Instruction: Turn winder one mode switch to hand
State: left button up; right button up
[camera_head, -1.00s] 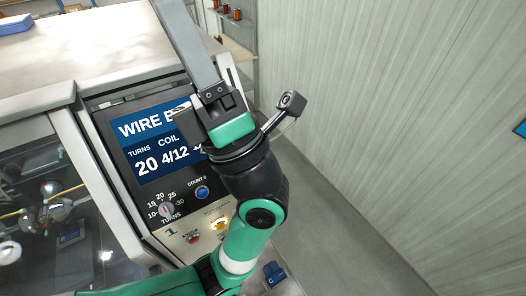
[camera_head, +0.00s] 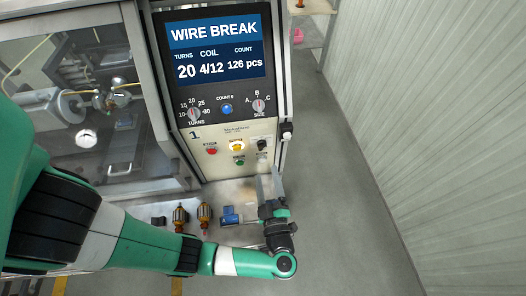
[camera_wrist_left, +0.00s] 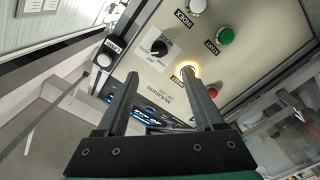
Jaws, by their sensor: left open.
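The winder panel (camera_head: 222,160) is marked 1 and carries a small black rotary switch (camera_head: 261,145) at its right side. In the left wrist view the black knob (camera_wrist_left: 159,47) sits on a white label plate; I cannot read its setting for certain. My left gripper (camera_head: 269,180) is just below the panel, its fingers pointing up toward the switch. In the left wrist view the open gripper (camera_wrist_left: 160,76) has nothing between its fingers, and the knob shows beyond and between the tips, apart from them. My right gripper is not in view.
A lit yellow button (camera_head: 237,146), a red button (camera_head: 212,151) and a green button (camera_head: 240,162) are near the switch. The screen (camera_head: 213,48) reads WIRE BREAK. Armatures (camera_head: 181,217) and a blue object (camera_head: 231,215) lie on the ledge below. Open floor is at right.

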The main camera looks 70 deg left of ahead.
aim_at(261, 148)
pick_arm(q)
jog(key=a, duration=0.3)
jog(key=w+a+p, duration=0.1)
jog(key=a, duration=0.4)
jog(key=shift+w+a, duration=0.35)
jog(key=shift+a, duration=0.05)
grip_shut()
